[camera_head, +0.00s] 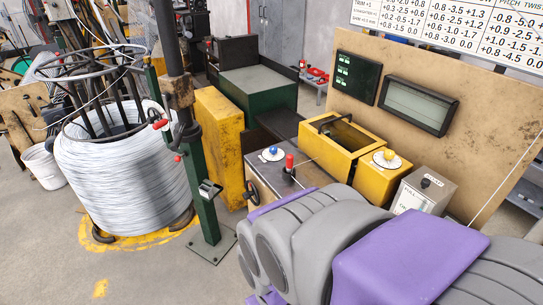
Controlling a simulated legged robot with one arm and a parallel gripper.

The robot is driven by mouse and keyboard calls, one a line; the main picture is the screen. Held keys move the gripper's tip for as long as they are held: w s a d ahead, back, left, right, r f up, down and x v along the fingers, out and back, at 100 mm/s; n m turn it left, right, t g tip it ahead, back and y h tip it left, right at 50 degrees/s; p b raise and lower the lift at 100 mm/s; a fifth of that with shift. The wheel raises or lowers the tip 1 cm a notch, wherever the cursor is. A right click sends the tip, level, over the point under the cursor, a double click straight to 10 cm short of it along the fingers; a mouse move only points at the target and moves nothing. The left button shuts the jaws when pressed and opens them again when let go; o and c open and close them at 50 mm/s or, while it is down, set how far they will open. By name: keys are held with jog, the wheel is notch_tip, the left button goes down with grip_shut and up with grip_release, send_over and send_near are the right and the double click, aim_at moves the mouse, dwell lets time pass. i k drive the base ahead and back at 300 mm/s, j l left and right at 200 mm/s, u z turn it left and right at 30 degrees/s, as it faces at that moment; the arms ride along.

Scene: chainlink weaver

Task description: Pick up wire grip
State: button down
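I cannot tell for certain which thing is the wire grip. A small red-handled part (289,166) stands upright on the grey machine top, beside a blue knob (273,151). Another small red-ended part (160,124) sits on the dark post next to the wire coil. A large coil of pale wire (122,180) stands on a floor spool at the left. My grey and purple arm fills the lower right and hides part of the machine. My gripper does not show clearly anywhere.
A green post (204,195) stands between the coil and a yellow cabinet (219,140). A yellow open box (340,142) and a grey box (424,188) sit before a tan panel (420,120). A white bucket (42,163) is far left. Floor between coil and arm is partly clear.

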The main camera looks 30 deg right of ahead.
aim_at(290, 158)
jog(key=i+j, duration=0.1)
jog(key=i, duration=0.3)
jog(key=i+j+z, duration=0.1)
jog(key=i, duration=0.3)
jog(key=i+j, duration=0.15)
jog(key=i, duration=0.25)
jog(key=i+z, duration=0.1)
jog(key=z, duration=2.05)
